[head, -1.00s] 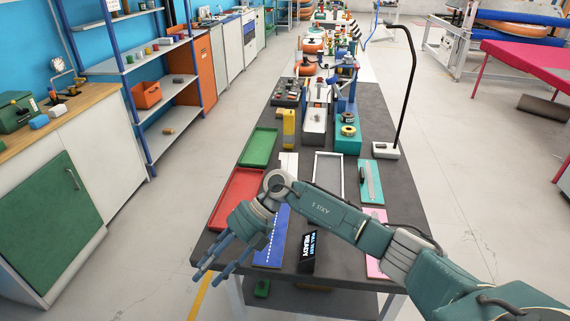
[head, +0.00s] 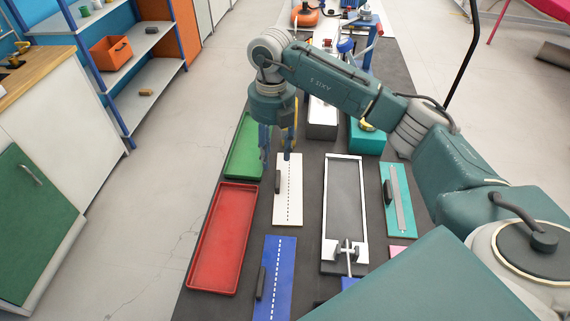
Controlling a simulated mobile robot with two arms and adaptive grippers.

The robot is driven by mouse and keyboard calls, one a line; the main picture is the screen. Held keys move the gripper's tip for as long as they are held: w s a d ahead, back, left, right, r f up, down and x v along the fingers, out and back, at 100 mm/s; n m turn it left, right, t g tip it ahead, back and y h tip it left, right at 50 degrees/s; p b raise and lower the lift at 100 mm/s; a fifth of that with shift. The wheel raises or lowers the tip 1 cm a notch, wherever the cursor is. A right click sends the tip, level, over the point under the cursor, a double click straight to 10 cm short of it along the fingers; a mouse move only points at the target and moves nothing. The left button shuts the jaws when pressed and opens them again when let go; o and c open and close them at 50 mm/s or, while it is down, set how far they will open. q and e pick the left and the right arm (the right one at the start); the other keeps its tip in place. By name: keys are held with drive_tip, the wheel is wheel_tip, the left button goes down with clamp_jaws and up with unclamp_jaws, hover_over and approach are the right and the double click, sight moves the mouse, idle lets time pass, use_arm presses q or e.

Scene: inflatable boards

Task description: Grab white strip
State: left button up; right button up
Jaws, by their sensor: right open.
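The white strip (head: 288,192) lies flat on the dark table, with a dashed dark line along its length and a small dark block at its left edge. My right gripper (head: 276,152) points down at the strip's far end, beside the green tray. Its fingers are apart and I see nothing between them. One finger overlaps the strip's far edge in the picture; I cannot tell whether it touches. My left gripper is not in view.
A green tray (head: 240,166) and a red tray (head: 250,240) lie left of the strip. A blue strip (head: 282,270) lies nearer, a white-edged frame (head: 328,215) to the right, then a teal board (head: 409,215). Dark bare table (head: 308,205) separates them.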

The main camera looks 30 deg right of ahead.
sight(289, 183)
drive_tip(key=f, duration=0.2)
drive_tip(key=f+p, duration=0.1)
drive_tip(key=shift+s+d+f, duration=0.1)
drive_tip(key=shift+d+f, duration=0.1)
drive_tip(key=shift+f, duration=0.55)
wheel_tip(289, 183, down, 5)
drive_tip(key=shift+p, duration=1.2)
drive_tip(key=shift+f, duration=0.25)
drive_tip(key=shift+d+f, duration=0.1)
drive_tip(key=shift+c, duration=0.5)
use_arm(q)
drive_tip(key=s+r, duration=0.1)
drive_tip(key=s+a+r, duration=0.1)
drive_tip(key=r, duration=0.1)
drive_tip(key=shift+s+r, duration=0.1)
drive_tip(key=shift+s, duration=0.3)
use_arm(e)
clamp_jaws()
